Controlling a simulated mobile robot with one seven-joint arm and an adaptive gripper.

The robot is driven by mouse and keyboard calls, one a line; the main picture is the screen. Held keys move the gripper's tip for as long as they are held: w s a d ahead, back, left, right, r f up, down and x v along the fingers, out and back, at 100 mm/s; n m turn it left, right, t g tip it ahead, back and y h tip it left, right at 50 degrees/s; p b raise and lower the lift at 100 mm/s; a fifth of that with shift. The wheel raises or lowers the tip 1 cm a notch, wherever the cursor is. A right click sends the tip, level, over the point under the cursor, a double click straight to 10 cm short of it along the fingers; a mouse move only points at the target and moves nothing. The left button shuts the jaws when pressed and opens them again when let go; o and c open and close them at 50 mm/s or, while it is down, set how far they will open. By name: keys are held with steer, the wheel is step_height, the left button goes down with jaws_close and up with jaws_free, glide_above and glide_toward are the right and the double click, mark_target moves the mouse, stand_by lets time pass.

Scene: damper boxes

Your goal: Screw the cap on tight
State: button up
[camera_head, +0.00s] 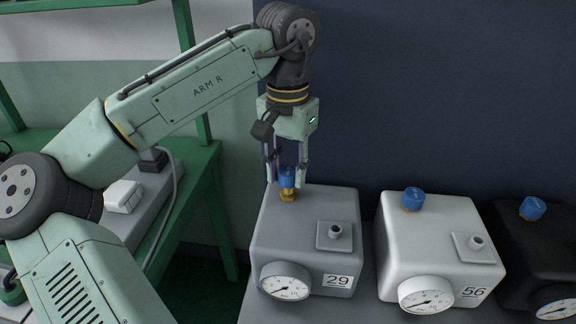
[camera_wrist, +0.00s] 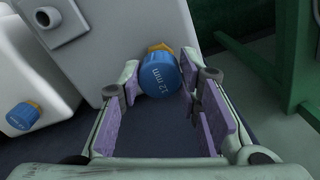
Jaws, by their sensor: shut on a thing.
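The blue cap (camera_head: 287,175) sits on a brass fitting (camera_head: 288,195) at the back left of the grey box (camera_head: 308,220) numbered 29. My gripper (camera_head: 286,181) points down over the fitting, shut on this cap with a finger on each side. In the wrist view the cap (camera_wrist: 162,76) reads "12 mm" and shows between my fingertips, with a bit of the brass fitting (camera_wrist: 160,48) beyond it. How far the cap is down on its threads cannot be told.
A white box (camera_head: 437,235) numbered 56, with its own blue cap (camera_head: 413,199), stands just right of the grey box. A black box (camera_head: 550,250) with a blue cap (camera_head: 533,208) is farther right. A dial gauge (camera_head: 285,282) and a stub (camera_head: 335,232) project from the grey box. A green bench (camera_head: 195,175) is at left.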

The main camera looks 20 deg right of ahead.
steer(key=shift+f+p, duration=0.65)
steer(key=shift+f, duration=0.55)
stand_by(2.1)
steer(key=o, duration=0.9)
steer(key=shift+o, duration=0.2)
steer(key=shift+c, duration=0.2)
steer(key=shift+c, duration=1.2)
steer(key=shift+p, duration=0.35)
